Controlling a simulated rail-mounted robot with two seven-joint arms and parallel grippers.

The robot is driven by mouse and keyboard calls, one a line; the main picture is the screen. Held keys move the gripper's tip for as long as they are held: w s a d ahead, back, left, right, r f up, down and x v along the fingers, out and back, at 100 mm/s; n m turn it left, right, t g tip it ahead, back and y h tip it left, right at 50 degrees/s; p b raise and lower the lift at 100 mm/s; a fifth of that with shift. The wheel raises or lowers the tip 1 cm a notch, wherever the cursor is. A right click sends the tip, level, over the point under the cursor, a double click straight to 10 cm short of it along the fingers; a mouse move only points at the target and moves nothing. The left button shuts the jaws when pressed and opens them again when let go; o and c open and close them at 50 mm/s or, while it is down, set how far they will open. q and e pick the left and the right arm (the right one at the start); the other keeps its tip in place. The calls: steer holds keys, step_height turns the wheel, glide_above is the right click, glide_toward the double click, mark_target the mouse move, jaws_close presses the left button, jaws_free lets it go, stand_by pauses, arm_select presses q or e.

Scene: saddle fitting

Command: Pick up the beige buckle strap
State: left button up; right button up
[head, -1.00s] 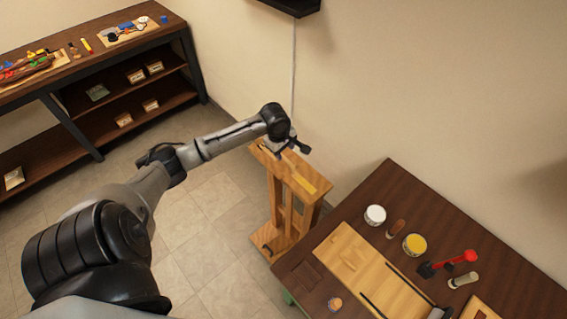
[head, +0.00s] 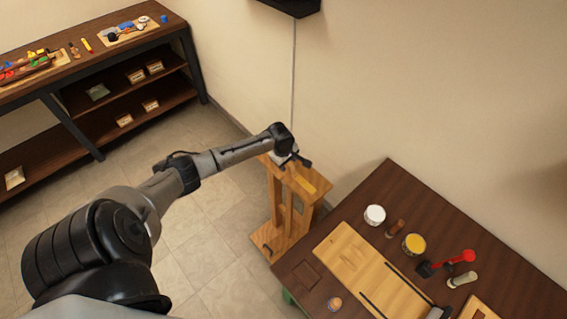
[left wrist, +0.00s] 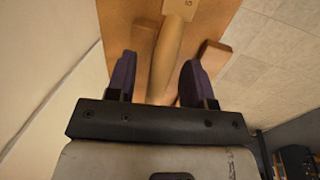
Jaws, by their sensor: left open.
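My left gripper (head: 299,161) is open at the top of a wooden stand (head: 291,196) by the wall. In the left wrist view, its two dark fingers (left wrist: 158,78) stand apart on either side of a long beige strip (left wrist: 168,58), which looks like the buckle strap. The strip runs from between the fingers to a paler end with a small mark (left wrist: 180,9). It lies over an orange-brown wooden surface (left wrist: 215,18). I cannot tell whether the fingers touch it. In the head view the gripper hides the strip. My right gripper is out of view.
A dark table (head: 420,205) at the right holds a wooden board (head: 345,255), a white jar (head: 375,214), a yellow jar (head: 413,243) and a red-handled tool (head: 455,261). A shelved bench (head: 120,60) stands at the back left. The wall is close behind the stand.

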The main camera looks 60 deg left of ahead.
arm_select(q)
steer(key=shift+c, duration=0.2)
jaws_close()
stand_by(0.3)
